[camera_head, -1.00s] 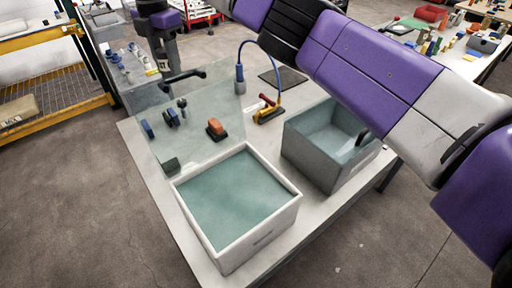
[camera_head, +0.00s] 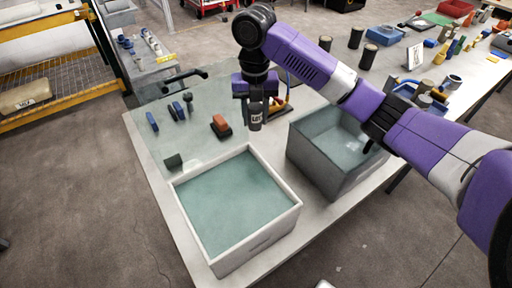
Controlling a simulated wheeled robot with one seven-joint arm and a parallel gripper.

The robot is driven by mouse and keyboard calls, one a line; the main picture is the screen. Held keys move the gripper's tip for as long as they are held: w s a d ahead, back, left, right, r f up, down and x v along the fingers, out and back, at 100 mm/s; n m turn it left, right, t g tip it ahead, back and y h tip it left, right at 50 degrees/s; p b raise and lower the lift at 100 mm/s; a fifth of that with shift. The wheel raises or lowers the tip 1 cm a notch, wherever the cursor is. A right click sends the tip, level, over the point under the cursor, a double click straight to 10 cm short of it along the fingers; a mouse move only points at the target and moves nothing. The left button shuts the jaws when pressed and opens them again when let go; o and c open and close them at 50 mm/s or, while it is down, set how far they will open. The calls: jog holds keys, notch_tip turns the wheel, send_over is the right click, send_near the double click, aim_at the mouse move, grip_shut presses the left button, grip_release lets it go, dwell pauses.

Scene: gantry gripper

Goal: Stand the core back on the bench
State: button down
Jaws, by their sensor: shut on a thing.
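My gripper (camera_head: 256,103) points down above the back of the pale bench (camera_head: 158,180), behind the two tanks. It is shut on a short dark grey cylinder with a white label (camera_head: 257,120), seemingly the core. The cylinder hangs about upright; its grip area is small and partly hidden by the fingers. I cannot tell whether its lower end touches anything, though it appears to hang above the surface.
A white-rimmed tank (camera_head: 292,206) of greenish liquid stands in front, and a grey tank (camera_head: 312,166) to its right. A clear panel (camera_head: 160,110) and an orange-topped block (camera_head: 221,126) are on the left. Several dark cylinders stand behind my arm, including one dark cylinder (camera_head: 368,57).

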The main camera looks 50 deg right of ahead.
aim_at(256, 130)
jog(key=f, duration=0.5)
jog(key=shift+s, duration=0.2)
jog(key=shift+d+f+p, duration=0.1)
jog(key=shift+f+p, duration=0.3)
jog(key=shift+f, duration=2.2)
jog(key=shift+f, duration=0.1)
jog(key=c, duration=0.9)
grip_release()
notch_tip(256, 130, up, 12)
jog(key=shift+r+b, duration=0.15)
jog(key=shift+b, duration=0.3)
